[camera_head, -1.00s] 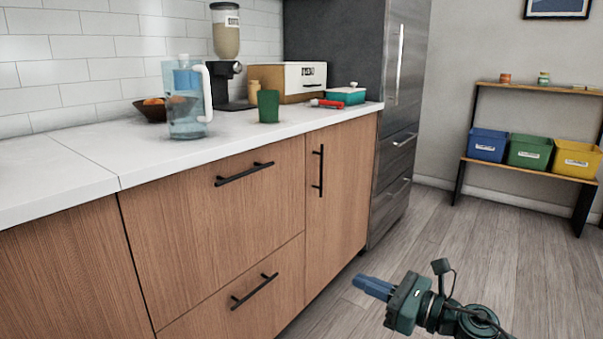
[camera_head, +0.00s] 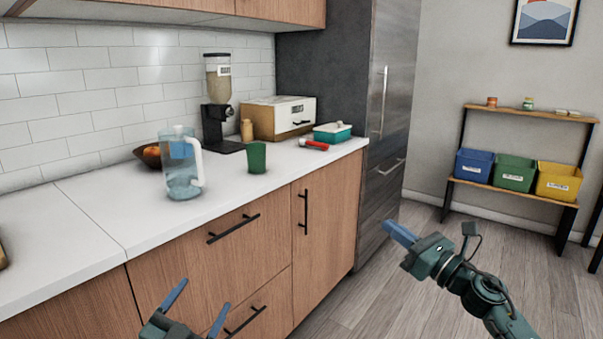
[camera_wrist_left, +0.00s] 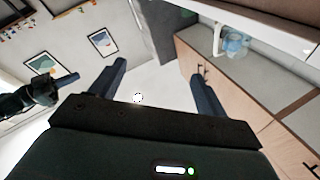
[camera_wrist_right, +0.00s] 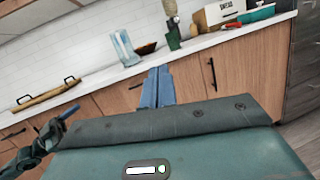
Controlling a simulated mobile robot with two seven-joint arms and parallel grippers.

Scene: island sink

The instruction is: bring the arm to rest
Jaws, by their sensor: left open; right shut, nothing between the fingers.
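My left gripper (camera_head: 198,306) is at the bottom left of the head view, in front of the wooden drawers. Its blue fingers are spread apart with nothing between them; they also show in the left wrist view (camera_wrist_left: 158,85). My right gripper (camera_head: 399,232) is to the right, in front of the tall grey fridge, clear of the cabinets. Its fingers are closed together and empty, as the right wrist view shows (camera_wrist_right: 158,85). Neither gripper touches anything.
On the white counter (camera_head: 110,205) stand a water pitcher (camera_head: 182,170), a green cup (camera_head: 257,158), a bread box (camera_head: 280,118) and a red-handled item (camera_head: 314,144). A shelf with blue, green (camera_head: 514,170) and yellow bins stands at the right. The floor between is clear.

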